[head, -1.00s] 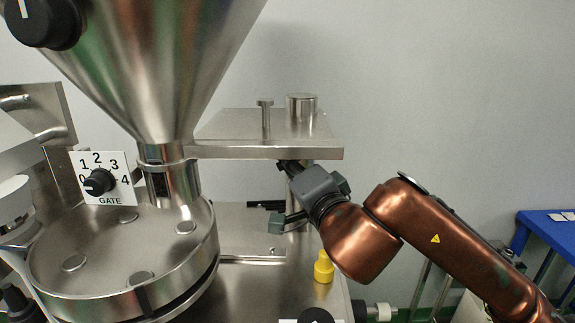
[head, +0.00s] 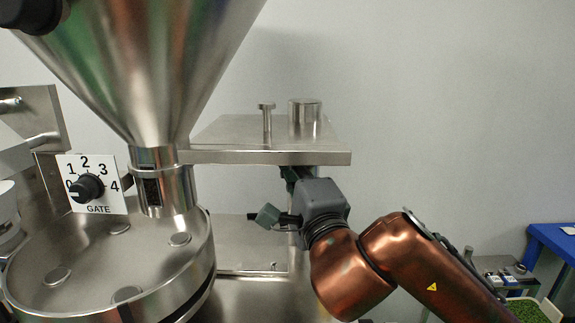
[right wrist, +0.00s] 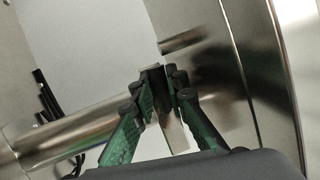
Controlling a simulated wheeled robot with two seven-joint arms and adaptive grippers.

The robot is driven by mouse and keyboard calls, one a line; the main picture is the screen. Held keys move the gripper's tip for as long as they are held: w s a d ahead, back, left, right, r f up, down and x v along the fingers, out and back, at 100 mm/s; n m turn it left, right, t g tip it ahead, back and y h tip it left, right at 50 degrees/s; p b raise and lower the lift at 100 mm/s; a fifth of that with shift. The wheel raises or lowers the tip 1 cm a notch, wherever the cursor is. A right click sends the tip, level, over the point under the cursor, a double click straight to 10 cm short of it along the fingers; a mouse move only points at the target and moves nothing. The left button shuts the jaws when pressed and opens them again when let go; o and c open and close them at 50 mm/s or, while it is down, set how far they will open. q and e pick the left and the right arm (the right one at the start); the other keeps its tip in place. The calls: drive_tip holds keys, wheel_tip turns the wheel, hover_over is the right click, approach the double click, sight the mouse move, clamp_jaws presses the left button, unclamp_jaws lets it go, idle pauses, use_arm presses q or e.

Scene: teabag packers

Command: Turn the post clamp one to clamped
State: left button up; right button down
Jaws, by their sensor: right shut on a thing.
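The machine's upright metal post (head: 295,258) stands below a flat steel shelf. In the right wrist view the post (right wrist: 75,135) crosses in from the left. My right gripper (head: 288,184) is just under the shelf beside the post. In the right wrist view its green fingers (right wrist: 161,88) are shut on a thin, flat metal piece, which looks like the post clamp's lever (right wrist: 170,122). The clamp's body is mostly hidden by my gripper, and I cannot read its setting. My left gripper is not in view.
The steel shelf (head: 265,157) is close above my right gripper. A large funnel (head: 150,70), a round steel pan (head: 55,260) and a gate dial (head: 88,188) are at the left. A blue table (head: 553,240) stands far right. The wall area at right is clear.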

idle(0.4)
drive_tip(key=c, duration=1.9)
unclamp_jaws()
drive_tip(key=shift+v, duration=3.95)
drive_tip(key=shift+f, duration=0.1)
drive_tip(key=shift+c, duration=0.2)
